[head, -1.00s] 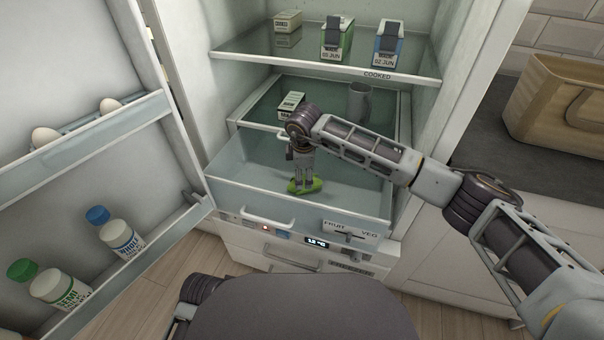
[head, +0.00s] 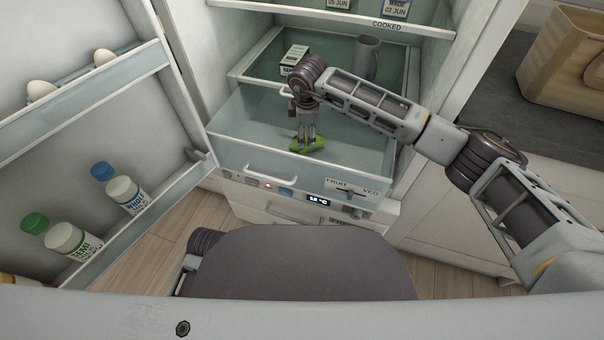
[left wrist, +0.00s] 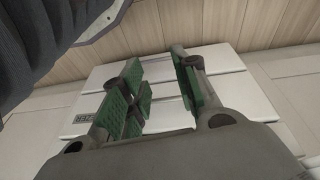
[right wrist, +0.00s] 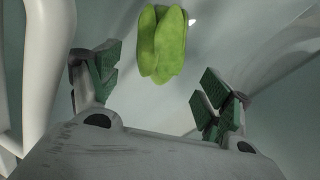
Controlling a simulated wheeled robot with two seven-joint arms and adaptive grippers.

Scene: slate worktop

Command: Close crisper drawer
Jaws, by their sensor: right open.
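The crisper drawer (head: 320,172) is a clear bluish bin, pulled out of the fridge, with a bar handle (head: 270,171) on its front. A green vegetable (head: 308,146) lies on its floor; it also shows in the right wrist view (right wrist: 162,45). My right gripper (head: 306,138) points down inside the drawer, just above or beside the vegetable. In the right wrist view its fingers (right wrist: 158,78) are wide apart with nothing between them; whether they touch the vegetable is unclear. My left gripper (left wrist: 158,78) has its fingers apart and empty, low before white drawer fronts; the head view does not show it.
The open fridge door (head: 100,200) holds bottles and eggs at the left. Behind the drawer are a small carton (head: 294,60) and a grey mug (head: 367,58), under a glass shelf (head: 350,18). A control panel (head: 300,195) sits below the drawer. A wooden basket (head: 570,75) stands at right.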

